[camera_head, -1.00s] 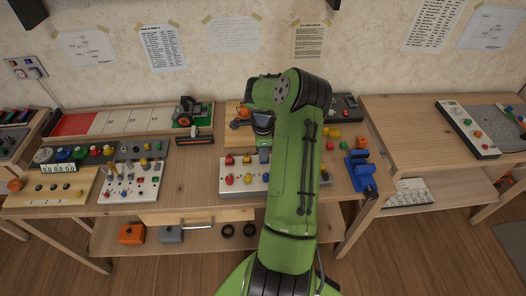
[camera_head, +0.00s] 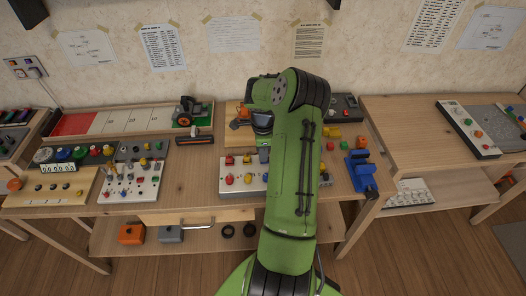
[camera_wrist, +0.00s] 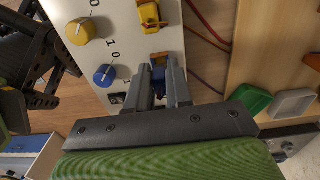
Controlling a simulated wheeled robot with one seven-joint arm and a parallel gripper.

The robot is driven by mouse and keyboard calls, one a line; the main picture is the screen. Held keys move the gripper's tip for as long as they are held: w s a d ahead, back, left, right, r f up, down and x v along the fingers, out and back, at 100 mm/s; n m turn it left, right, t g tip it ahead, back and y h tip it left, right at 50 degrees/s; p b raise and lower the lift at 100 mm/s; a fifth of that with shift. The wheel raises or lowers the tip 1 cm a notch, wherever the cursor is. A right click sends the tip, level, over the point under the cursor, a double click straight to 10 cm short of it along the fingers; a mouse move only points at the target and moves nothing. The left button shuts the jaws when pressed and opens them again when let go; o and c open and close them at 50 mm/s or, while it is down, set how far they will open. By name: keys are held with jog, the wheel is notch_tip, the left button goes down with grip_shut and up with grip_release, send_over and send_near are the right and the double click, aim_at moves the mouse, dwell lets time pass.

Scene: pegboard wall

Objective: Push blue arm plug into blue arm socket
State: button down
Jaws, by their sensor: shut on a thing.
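In the wrist view my gripper (camera_wrist: 160,86) is shut on the blue arm plug (camera_wrist: 158,74), a small dark blue piece between the two grey fingers. An orange-brown piece (camera_wrist: 160,58) shows just past it. The plug is over the right edge area of a white panel (camera_wrist: 123,42). I cannot tell whether the plug is inside a socket. The blue arm socket is not clearly seen; the fingers and plug cover that spot. In the head view my green arm hides the fingers and the plug.
The panel carries a yellow knob (camera_wrist: 80,30), a blue knob (camera_wrist: 104,75) and a yellow plug (camera_wrist: 150,15). Red cables (camera_wrist: 207,22) run right of it. Green (camera_wrist: 252,103) and white (camera_wrist: 292,103) blocks lie on wood at right. A blue device (camera_head: 361,173) stands at the table's right.

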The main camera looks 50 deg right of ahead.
jog(key=shift+f+b, duration=0.4)
jog(key=shift+f, duration=0.2)
jog(key=c, duration=0.9)
grip_release()
jog(key=shift+c, duration=0.2)
jog(key=shift+r, duration=0.15)
jog(key=shift+r+p, duration=1.85)
jog(key=shift+r, duration=0.65)
